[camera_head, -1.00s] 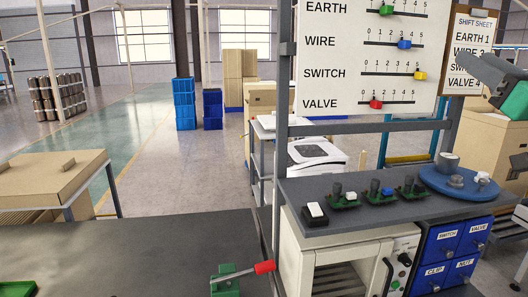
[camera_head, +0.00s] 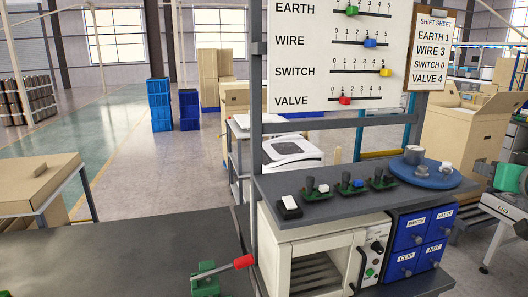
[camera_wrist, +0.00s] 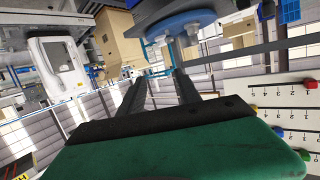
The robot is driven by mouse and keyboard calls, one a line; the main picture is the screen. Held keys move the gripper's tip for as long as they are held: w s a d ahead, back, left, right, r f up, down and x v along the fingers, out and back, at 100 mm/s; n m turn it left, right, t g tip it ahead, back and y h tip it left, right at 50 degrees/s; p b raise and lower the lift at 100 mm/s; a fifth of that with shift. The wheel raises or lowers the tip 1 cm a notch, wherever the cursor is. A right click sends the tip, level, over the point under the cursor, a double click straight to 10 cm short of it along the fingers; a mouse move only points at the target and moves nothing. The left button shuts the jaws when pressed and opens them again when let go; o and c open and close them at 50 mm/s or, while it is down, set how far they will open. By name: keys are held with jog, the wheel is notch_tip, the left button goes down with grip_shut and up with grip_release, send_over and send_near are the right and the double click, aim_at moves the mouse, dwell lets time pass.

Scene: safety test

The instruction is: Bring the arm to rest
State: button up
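My gripper (camera_wrist: 160,78) shows in the wrist view as two dark fingers with a clear gap between them and nothing held. Its green body fills the bottom of that view. A blue turntable (camera_wrist: 180,22) with a grey post appears beyond the fingers, apparently apart from them. In the head view, a green and dark part (camera_head: 508,178), probably of my arm, is at the right edge, right of the bench; the fingers cannot be made out there.
A slider board (camera_head: 335,55) stands behind the dark bench top (camera_head: 330,208), which carries the turntable (camera_head: 420,178), switches and knobs. Below are a white oven (camera_head: 325,265) and blue drawers (camera_head: 410,240). A red-handled clamp (camera_head: 205,285) is on the front table. Floor is open at left.

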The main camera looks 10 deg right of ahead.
jog(key=s+d+f+m+g, duration=0.1)
jog(key=s+f+m+g, duration=0.15)
jog(key=f, duration=0.45)
jog(key=s+d+f+m+g, duration=0.1)
jog(key=s+f+g, duration=0.25)
jog(key=f, duration=0.35)
jog(key=s+a+f+g+y, duration=0.2)
jog(key=s+a+f, duration=0.1)
jog(key=a+f, duration=0.45)
jog(key=s+a+f+g+y, duration=0.2)
jog(key=a+f, duration=0.4)
jog(key=f, duration=0.3)
jog(key=a+f+n+g+y, duration=0.15)
jog(key=a+f, duration=0.45)
jog(key=a, duration=0.6)
jog(key=w+a+r+n, duration=0.1)
jog(key=w+a+n, duration=0.2)
jog(key=a, duration=0.6)
jog(key=w+a+r+n+t+y, duration=0.1)
jog(key=a+n, duration=0.4)
jog(key=a, duration=0.5)
jog(key=shift+w+r+p, duration=0.25)
jog(key=shift+w+p, duration=0.2)
jog(key=shift+w, duration=0.45)
